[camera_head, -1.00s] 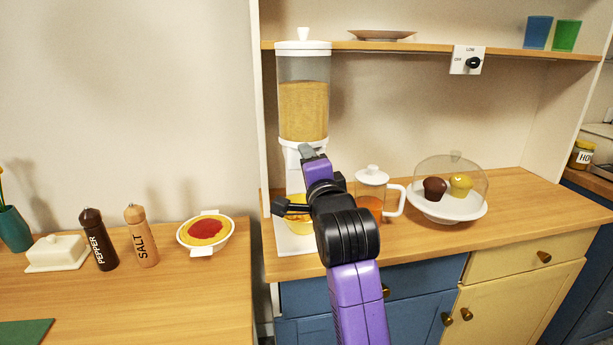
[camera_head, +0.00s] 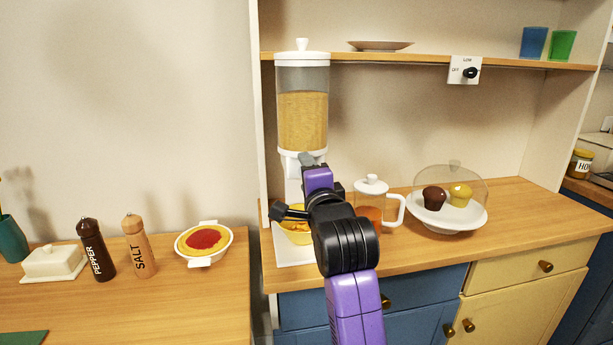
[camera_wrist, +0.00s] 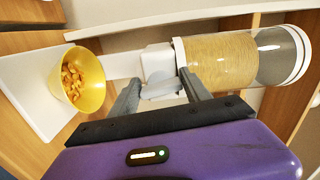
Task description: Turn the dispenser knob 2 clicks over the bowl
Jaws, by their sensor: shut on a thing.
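The dispenser (camera_head: 303,120) stands upright at the left of the counter, its clear hopper holding tan grain; it also shows sideways in the wrist view (camera_wrist: 222,62). The yellow bowl (camera_head: 297,238) sits on the white base under the spout, partly hidden by my arm; in the wrist view the bowl (camera_wrist: 92,78) has orange-brown pieces in it. In the head view my gripper (camera_head: 307,160) covers most of the knob.
A glass jug (camera_head: 369,205) with a white lid stands close to the right of my arm. A domed cake stand (camera_head: 447,215) with two muffins is further right. A shelf (camera_head: 420,57) runs above. Shakers and a pie dish (camera_head: 203,262) stand on the left counter.

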